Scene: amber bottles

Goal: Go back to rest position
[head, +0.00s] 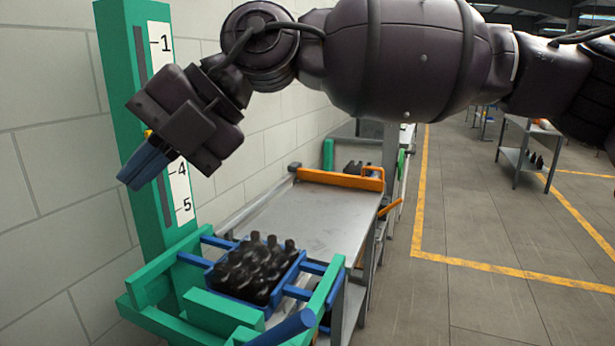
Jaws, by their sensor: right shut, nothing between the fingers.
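My right arm comes in from the upper right and reaches across the top of the head view. My right gripper (148,165) is at the left, in front of the green post (125,60) with its numbered scale. Its blue fingers point down and to the left, are closed and hold nothing. It is above and to the left of the blue crate (238,302) and well clear of it. The crate holds several dark bottles (255,268). My left gripper is not in view.
The crate sits in a green frame (215,316) with blue bars. Behind it is a grey metal table (325,208) with an orange end stop (340,179). A block wall (50,200) stands close on the left. Open floor (470,230) with yellow lines lies to the right.

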